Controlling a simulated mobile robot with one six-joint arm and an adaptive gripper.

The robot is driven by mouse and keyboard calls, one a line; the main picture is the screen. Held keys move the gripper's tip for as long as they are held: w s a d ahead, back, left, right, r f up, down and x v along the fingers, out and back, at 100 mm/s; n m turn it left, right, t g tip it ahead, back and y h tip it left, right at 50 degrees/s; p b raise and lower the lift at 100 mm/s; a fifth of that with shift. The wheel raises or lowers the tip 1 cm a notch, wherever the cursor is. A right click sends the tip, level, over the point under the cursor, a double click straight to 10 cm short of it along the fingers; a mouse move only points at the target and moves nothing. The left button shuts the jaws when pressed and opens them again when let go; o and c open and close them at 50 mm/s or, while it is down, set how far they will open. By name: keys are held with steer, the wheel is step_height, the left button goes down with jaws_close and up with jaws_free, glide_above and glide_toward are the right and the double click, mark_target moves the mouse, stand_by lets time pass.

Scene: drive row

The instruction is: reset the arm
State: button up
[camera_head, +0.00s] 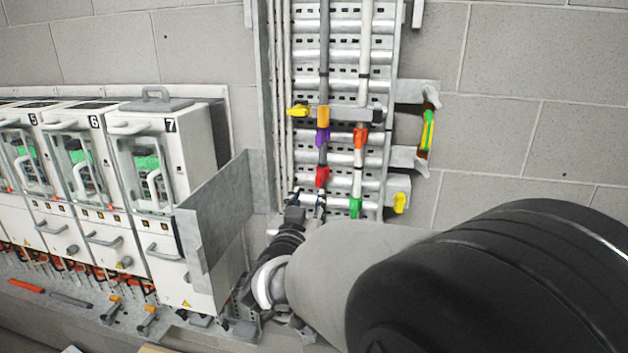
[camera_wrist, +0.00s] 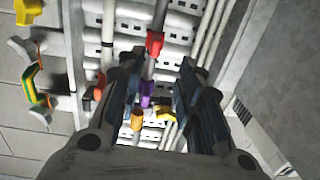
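My gripper (camera_wrist: 158,95) shows in the wrist view with its two fingers well apart and nothing visibly held between them. Beyond the fingers are a cable ladder and pipes with a red clamp (camera_wrist: 155,43) and a purple clamp (camera_wrist: 147,100). In the head view my arm reaches across the lower right towards the foot of the cable ladder (camera_head: 340,85). The gripper end (camera_head: 293,215) is small and dark there, just below the red clamp (camera_head: 322,177) and left of the green clamp (camera_head: 355,207). Whether it touches anything cannot be told.
White numbered drive units (camera_head: 165,200) stand in a row at left. A grey metal side plate (camera_head: 215,220) rises between them and my arm. A bracket with a green-yellow strap (camera_head: 428,130) sticks out right of the ladder. Small tools (camera_head: 147,318) lie on the ledge below.

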steer(key=s+d+f+g+b, duration=0.4)
steer(key=s+f+b, duration=0.4)
steer(key=s+f, duration=0.4)
steer(key=s+d+f+n+g+y+b, duration=0.1)
steer(key=s+d+f+g+b, duration=0.3)
steer(key=s+f, duration=0.9)
steer(key=s+d+f+g+y+b, duration=0.1)
steer(key=s+d+f+g+b, duration=0.3)
steer(key=s+d+f+b, duration=0.5)
steer(key=s+f+b, duration=0.3)
steer(key=b, duration=0.2)
steer(key=shift+s+f+n+g, duration=0.15)
steer(key=shift+n+g, duration=0.25)
